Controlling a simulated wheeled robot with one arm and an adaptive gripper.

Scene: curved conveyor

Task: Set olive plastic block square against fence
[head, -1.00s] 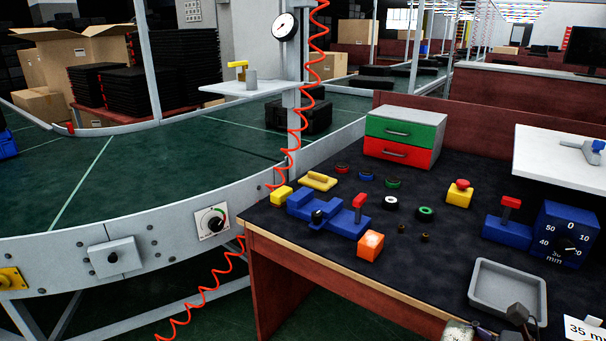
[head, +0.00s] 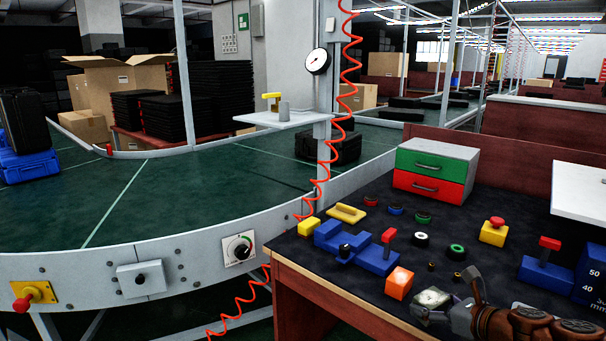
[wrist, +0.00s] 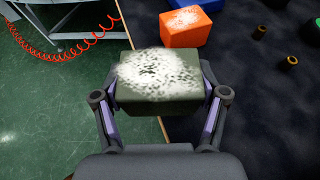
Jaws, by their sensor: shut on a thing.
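My gripper (wrist: 160,88) is shut on the olive plastic block (wrist: 154,98), one finger on each side. The block is dark green with a white speckled patch on top. In the head view the block (head: 431,298) is at the bottom, right of an orange block (head: 399,284) and partly hidden by my gripper (head: 446,305). In the wrist view it appears over the table edge, below the orange block (wrist: 185,28). A blue fixture (head: 378,261) with a red-handled clamp stands beyond the orange block. I cannot tell which part is the fence.
The dark worktop (head: 335,288) has a pale front edge. A yellow block (head: 309,227), several rings, two small brown bushings and a yellow box with a red button (head: 493,232) stand on it. A red-green drawer unit (head: 435,170) is behind. The curved conveyor (head: 180,200) runs along the left.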

